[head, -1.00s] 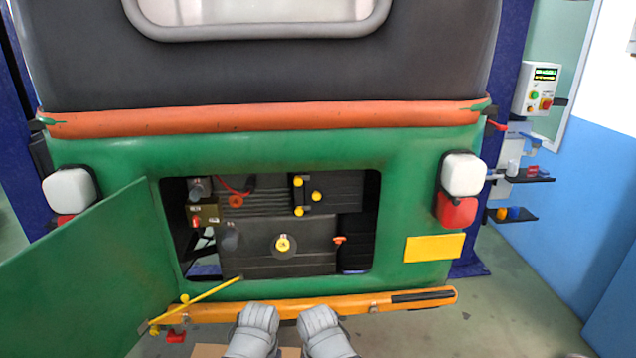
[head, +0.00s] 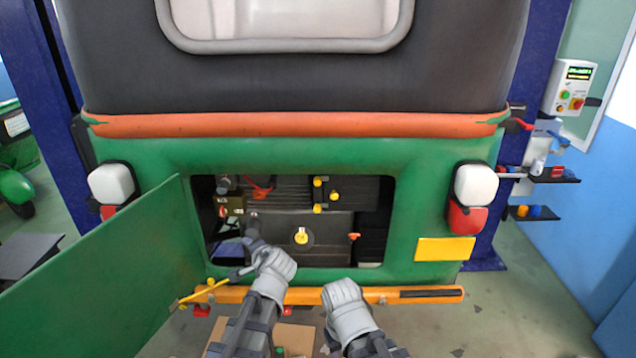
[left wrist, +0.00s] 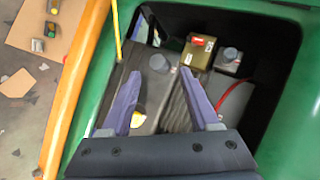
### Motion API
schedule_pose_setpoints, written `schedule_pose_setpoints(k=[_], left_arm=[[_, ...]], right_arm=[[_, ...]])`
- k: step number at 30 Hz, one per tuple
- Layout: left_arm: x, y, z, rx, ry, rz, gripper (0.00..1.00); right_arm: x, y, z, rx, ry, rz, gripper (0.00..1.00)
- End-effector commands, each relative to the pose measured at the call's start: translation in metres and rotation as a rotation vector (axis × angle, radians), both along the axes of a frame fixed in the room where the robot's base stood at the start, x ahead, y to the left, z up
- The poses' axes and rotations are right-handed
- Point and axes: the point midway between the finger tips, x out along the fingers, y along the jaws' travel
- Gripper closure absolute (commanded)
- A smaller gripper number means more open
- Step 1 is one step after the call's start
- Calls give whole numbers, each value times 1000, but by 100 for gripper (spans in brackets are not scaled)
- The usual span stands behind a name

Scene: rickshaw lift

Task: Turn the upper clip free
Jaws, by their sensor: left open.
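The open engine bay (head: 385,185) holds several small coloured fittings, and I cannot tell for sure which is the upper clip. An orange-red clip-like piece (head: 262,190) sits at the upper left, beside a red cable. Another orange clip (head: 354,237) sits lower right. My left gripper (head: 248,258) is at the bay's lower left edge, apart from both. In the left wrist view my left gripper (left wrist: 160,78) is open and empty, facing into the bay, with a grey cap (left wrist: 158,63) beyond its fingers. My right gripper (head: 342,288) is before the bumper; its jaws are unclear.
The green door (head: 110,275) hangs open at the left. The orange bumper (head: 400,293) runs below. Yellow knobs (head: 318,182) and a round yellow cap (head: 301,236) sit inside the bay.

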Motion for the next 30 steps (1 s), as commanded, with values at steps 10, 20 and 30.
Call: schedule_pose_setpoints(k=[10, 20, 30], left_arm=[[75, -140, 100, 742, -242, -595, 38], [78, -179, 112, 910, -280, -722, 38], [99, -183, 112, 906, -279, -721, 38]], right_arm=[[0, 0, 0, 0, 0, 0, 50], [0, 0, 0, 0, 0, 0, 50], [0, 0, 0, 0, 0, 0, 50]])
